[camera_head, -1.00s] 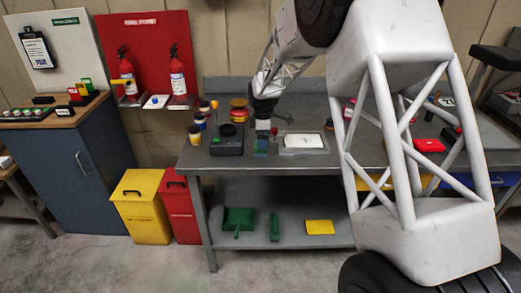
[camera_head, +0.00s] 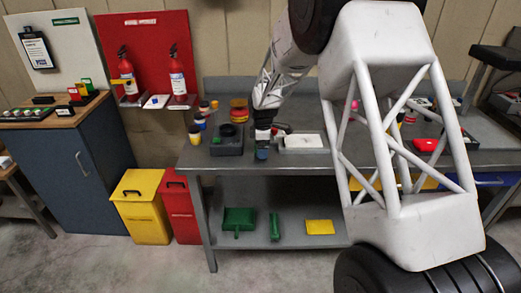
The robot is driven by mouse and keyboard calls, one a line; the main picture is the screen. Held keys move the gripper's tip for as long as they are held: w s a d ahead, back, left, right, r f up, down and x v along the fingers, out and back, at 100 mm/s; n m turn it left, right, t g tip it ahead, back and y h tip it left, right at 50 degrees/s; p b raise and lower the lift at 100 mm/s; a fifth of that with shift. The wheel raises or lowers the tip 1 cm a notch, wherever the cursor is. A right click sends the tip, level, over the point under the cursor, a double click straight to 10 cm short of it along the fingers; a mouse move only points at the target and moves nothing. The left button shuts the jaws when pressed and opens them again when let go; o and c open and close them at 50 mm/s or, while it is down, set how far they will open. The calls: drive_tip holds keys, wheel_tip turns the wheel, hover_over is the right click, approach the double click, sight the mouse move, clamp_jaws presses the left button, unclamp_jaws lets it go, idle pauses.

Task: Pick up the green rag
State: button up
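My gripper (camera_head: 262,150) points down over the front of the grey workbench (camera_head: 190,160), between a dark box and a white tray. It is small and dark, with a bluish patch at its lower end; I cannot tell whether its fingers are open or shut, or whether they touch anything. No green rag can be made out for certain; one at the gripper's tip would be hard to see. Two green items lie on the lower shelf: a wide, dustpan-like piece (camera_head: 238,219) and a narrow one (camera_head: 275,226). A flat yellow piece (camera_head: 319,227) lies to their right.
The dark box (camera_head: 226,146) stands just left of my gripper, with several small pots behind it. The white-topped tray (camera_head: 303,142) is close on the right. A red item (camera_head: 427,145) lies farther right. Yellow (camera_head: 142,208) and red (camera_head: 180,208) bins stand left of the bench.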

drive_tip(key=c, duration=1.1)
drive_tip(key=shift+o, duration=0.2)
drive_tip(key=shift+r, duration=0.1)
drive_tip(key=shift+r, duration=0.65)
wheel_tip(320, 180, up, 2)
drive_tip(key=shift+r, duration=0.1)
drive_tip(key=s+d+r, duration=0.1)
drive_tip(key=s+d, duration=0.2)
drive_tip(key=s, duration=1.2)
drive_tip(key=shift+s+r, duration=0.15)
drive_tip(key=shift+s, duration=0.2)
